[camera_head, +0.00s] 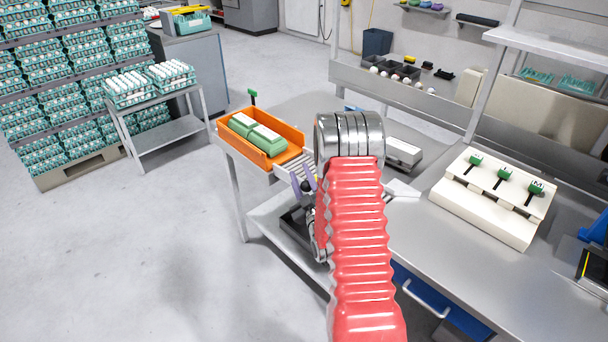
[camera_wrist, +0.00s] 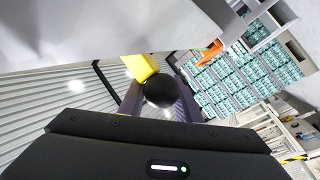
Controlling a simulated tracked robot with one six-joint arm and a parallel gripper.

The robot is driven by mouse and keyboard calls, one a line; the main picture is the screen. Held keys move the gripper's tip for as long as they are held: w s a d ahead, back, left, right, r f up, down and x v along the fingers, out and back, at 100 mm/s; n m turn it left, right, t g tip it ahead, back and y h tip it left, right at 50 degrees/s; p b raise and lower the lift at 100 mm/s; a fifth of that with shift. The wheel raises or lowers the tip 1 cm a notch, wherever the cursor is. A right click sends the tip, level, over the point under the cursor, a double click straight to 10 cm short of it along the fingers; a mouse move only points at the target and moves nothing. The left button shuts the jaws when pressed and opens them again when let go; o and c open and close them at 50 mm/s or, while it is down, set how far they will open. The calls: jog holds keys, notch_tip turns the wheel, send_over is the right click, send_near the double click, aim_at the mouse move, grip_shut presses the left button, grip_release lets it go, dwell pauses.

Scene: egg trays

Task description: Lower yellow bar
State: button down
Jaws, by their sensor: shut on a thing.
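A yellow bar (camera_wrist: 140,67) shows in the wrist view just beyond a black ball knob (camera_wrist: 159,91), which appears to be its handle. My gripper (camera_wrist: 158,88) has its dark purple fingers on both sides of the knob and is shut on it. In the head view my gripper (camera_head: 304,184) is at the left end of the steel bench, next to a small roller ramp (camera_head: 300,165). My red, ribbed arm hides most of the bar and knob there.
An orange tray (camera_head: 225,138) with green egg cartons (camera_head: 264,139) stands left of my gripper. A cream block with green-topped levers (camera_head: 493,205) sits on the bench at right. Stacked egg trays (camera_head: 60,72) and a cart (camera_head: 165,132) stand at back left. The left floor is clear.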

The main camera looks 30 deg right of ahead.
jog(key=shift+w+a+f, duration=0.15)
jog(key=shift+a+f, duration=0.2)
jog(key=shift+a, duration=0.2)
jog(key=c, duration=1.5)
grip_release()
jog(key=shift+d+f, duration=0.1)
jog(key=shift+o, duration=0.7)
jog(key=shift+d, duration=0.2)
jog(key=shift+d, duration=0.1)
jog(key=v, duration=1.3)
jog(key=shift+s, duration=0.4)
